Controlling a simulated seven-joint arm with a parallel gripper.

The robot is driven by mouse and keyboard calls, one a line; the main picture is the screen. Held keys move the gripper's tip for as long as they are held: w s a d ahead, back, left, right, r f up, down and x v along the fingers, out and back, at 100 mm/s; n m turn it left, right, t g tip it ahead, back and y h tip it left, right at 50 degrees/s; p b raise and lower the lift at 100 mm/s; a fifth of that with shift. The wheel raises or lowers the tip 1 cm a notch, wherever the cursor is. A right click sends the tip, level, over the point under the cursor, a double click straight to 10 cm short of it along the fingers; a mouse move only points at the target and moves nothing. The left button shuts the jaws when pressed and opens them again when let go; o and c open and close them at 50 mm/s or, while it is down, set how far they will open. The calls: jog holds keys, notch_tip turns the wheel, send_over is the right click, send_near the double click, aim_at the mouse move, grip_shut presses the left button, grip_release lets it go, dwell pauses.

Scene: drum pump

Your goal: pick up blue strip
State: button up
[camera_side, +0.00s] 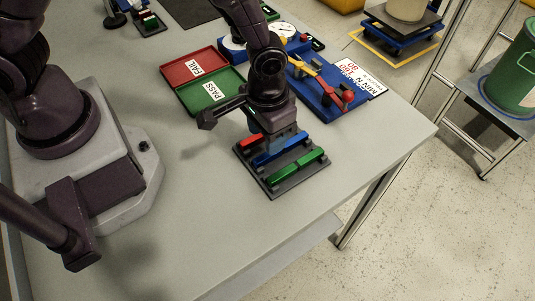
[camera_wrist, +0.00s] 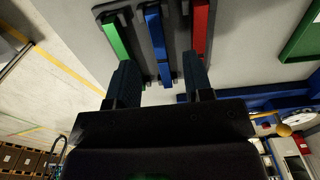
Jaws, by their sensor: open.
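The blue strip (camera_side: 284,149) lies in a dark rack (camera_side: 276,190) on the table, between a red strip (camera_side: 250,141) and a green strip (camera_side: 297,170). In the wrist view the blue strip (camera_wrist: 156,40) runs lengthwise between the green strip (camera_wrist: 115,40) on the left and the red strip (camera_wrist: 201,28) on the right. My gripper (camera_side: 280,142) is above the rack. In the wrist view my gripper (camera_wrist: 160,80) is open, its two fingers on either side of the blue strip's line. Whether the fingers touch the strip cannot be told.
Red FAIL (camera_side: 190,66) and green PASS (camera_side: 209,92) trays lie behind the rack. A blue fixture with a red-knobbed lever (camera_side: 322,82) stands behind and right. Bare table surrounds the front of the rack. The table's edge (camera_side: 385,180) is at right.

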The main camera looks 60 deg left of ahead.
aim_at(267, 157)
jog(key=shift+w+d+f, duration=0.1)
jog(key=shift+f, duration=1.35)
jog(key=shift+w+d+f, duration=0.1)
jog(key=shift+f, duration=1.35)
grip_shut()
